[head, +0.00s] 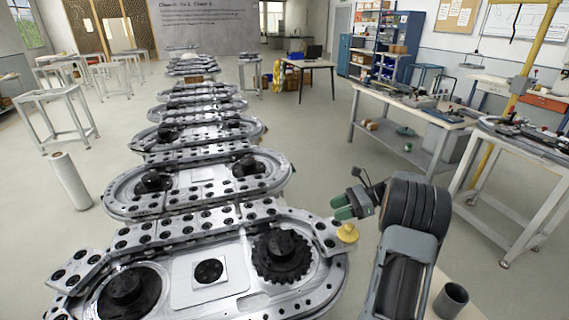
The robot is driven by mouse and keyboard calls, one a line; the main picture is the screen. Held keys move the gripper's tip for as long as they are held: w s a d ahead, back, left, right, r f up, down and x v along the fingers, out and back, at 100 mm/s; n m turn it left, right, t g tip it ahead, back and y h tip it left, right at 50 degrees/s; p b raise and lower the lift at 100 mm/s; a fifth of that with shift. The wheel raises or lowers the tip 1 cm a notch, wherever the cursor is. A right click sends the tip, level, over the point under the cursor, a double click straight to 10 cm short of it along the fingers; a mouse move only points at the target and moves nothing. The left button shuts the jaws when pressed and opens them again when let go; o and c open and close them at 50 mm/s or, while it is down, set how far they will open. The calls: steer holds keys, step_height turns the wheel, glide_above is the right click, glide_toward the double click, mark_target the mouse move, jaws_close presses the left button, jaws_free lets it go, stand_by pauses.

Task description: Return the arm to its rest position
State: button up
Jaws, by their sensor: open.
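My arm rises at the right of the head view, with a dark ribbed joint near the front. My gripper (340,207) has green fingertips and points left, just off the right end of the nearest ring track (180,232). It is open, and I see nothing held between the fingers. A yellow knob-like piece (347,233) shows just below the fingertips, beside the track's right end. I cannot tell whether the gripper touches it. Part of the gripper's wrist is hidden behind the arm.
More ring tracks (200,178) run in a row toward the back. A workbench (415,118) and a white table (530,145) with tools stand at the right. A white roll (70,181) stands at the left. A dark cup (450,300) is at the lower right. Grey floor is open between.

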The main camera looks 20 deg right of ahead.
steer(key=shift+a+r, duration=0.2)
steer(key=shift+a, duration=0.15)
steer(key=s+a+r+n+g+h, duration=0.2)
steer(key=s+a+n+h, duration=0.15)
steer(key=a, duration=0.25)
steer(key=s+a+r+n+g+h, duration=0.1)
steer(key=s+a+r+n+h, duration=0.1)
steer(key=a+n, duration=0.3)
steer(key=s+a+n+t+h, duration=0.3)
steer(key=s+a+n+h, duration=0.4)
steer(key=s+n, duration=0.5)
steer(key=shift+a+t+h, duration=0.3)
steer(key=shift+a+h, duration=0.05)
steer(key=shift+s+r+n, duration=0.1)
steer(key=shift+n, duration=0.15)
